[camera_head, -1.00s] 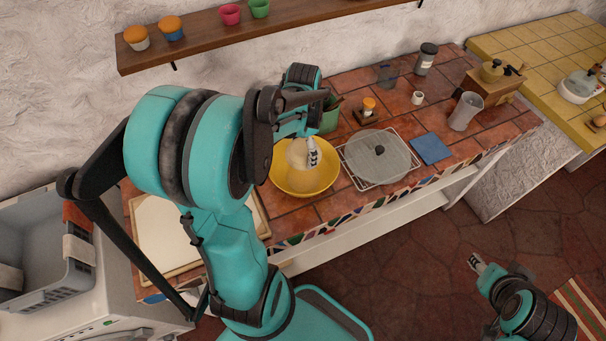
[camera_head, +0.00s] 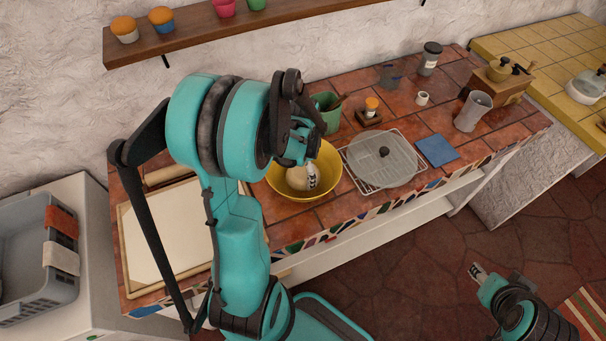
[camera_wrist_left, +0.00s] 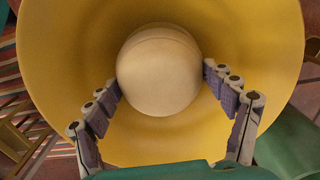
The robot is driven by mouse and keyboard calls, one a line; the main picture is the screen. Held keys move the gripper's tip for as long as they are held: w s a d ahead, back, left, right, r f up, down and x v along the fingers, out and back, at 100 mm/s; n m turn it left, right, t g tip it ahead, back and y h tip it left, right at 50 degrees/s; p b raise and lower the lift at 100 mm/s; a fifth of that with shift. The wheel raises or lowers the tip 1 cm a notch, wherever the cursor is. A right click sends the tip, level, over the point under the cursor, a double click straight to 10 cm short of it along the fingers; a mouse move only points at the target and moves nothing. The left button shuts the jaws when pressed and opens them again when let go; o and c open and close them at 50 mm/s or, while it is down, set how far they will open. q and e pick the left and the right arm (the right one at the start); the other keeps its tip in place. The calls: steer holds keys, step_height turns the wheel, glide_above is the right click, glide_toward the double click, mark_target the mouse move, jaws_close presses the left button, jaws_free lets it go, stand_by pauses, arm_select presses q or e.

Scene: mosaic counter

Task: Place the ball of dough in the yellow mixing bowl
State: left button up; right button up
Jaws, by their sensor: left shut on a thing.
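The yellow mixing bowl (camera_head: 331,181) stands on the tiled counter, and its inside fills much of the left wrist view (camera_wrist_left: 62,60). The pale ball of dough (camera_head: 297,180) is within the bowl's rim. In the left wrist view the dough (camera_wrist_left: 158,70) sits between the two fingers of my left gripper (camera_wrist_left: 161,82). My left gripper (camera_head: 309,178) reaches down into the bowl and is shut on the dough. Whether the dough touches the bowl's bottom is hard to tell. My right gripper (camera_head: 478,271) is over the floor at lower right, away from the counter; its opening is unclear.
A green utensil pot (camera_head: 328,114) stands just behind the bowl. A glass lid (camera_head: 382,160) on a wire rack is close on its right, with a blue cloth (camera_head: 437,150) beyond. A pale board (camera_head: 150,235) lies to the left. A shelf (camera_head: 210,30) runs above.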

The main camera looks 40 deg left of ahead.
arm_select(q)
steer(key=shift+w+f, duration=0.1)
steer(key=shift+f, duration=0.45)
steer(key=shift+f, duration=0.15)
steer(key=o, duration=1.4)
steer(key=shift+c, duration=0.2)
